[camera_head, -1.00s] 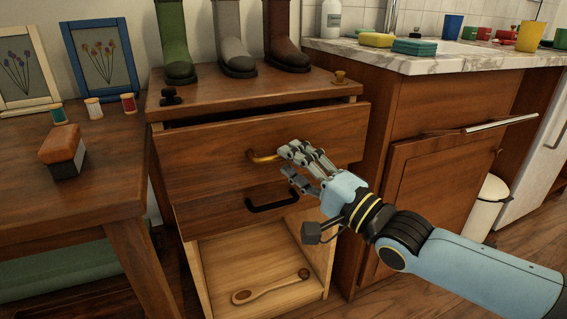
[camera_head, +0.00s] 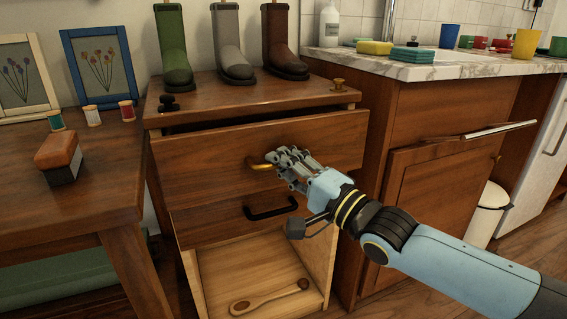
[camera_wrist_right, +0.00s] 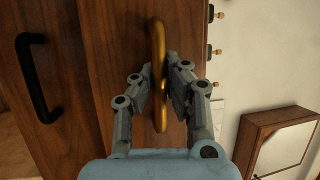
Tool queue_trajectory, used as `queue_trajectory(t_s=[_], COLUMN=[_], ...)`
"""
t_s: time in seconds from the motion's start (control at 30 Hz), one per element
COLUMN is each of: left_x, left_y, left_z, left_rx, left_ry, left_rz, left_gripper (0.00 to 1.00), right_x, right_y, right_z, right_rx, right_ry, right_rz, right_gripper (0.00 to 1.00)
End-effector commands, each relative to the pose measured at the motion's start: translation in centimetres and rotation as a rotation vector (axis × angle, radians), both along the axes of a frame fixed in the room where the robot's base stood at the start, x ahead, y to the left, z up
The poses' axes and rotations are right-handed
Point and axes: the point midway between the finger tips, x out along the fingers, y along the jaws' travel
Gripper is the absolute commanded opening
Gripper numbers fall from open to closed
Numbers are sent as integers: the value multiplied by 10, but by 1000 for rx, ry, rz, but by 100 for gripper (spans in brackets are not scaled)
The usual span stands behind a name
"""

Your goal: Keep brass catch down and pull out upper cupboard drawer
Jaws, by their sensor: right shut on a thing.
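The upper drawer (camera_head: 225,150) of the wooden cupboard stands a little out, with a dark gap above its front. My right gripper (camera_head: 281,164) is at its brass handle (camera_head: 258,165). In the right wrist view the right gripper (camera_wrist_right: 164,88) is shut on the brass bar handle (camera_wrist_right: 157,45), one finger on each side. A small brass knob (camera_head: 338,84), which looks like the catch, stands on the cupboard top at the front right, with nothing touching it. A black knob (camera_head: 168,102) stands at the front left. My left gripper is not in view.
Below is a drawer with a black handle (camera_head: 271,211), then an open compartment holding a wooden spoon (camera_head: 268,297). Several boots (camera_head: 234,50) stand on the cupboard. A table (camera_head: 95,210) with a brush (camera_head: 59,158) is at the left, a marble-topped counter (camera_head: 420,70) at the right.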

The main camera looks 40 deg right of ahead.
Motion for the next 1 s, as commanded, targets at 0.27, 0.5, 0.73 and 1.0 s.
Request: queue_trajectory(t_s=[0.27,0.5,0.73,1.0], left_x=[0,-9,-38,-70], left_y=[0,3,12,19], left_z=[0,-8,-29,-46], left_rx=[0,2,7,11], left_ry=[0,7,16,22], left_rz=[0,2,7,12], left_gripper=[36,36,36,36], right_x=[0,-12,-53,-113], right_y=[0,2,12,26], right_z=[-2,-1,-1,-2], right_rx=[-3,-3,-3,-4], right_ry=[5,7,9,11], right_rz=[-1,-1,-2,-2], right_gripper=[0,0,0,0])
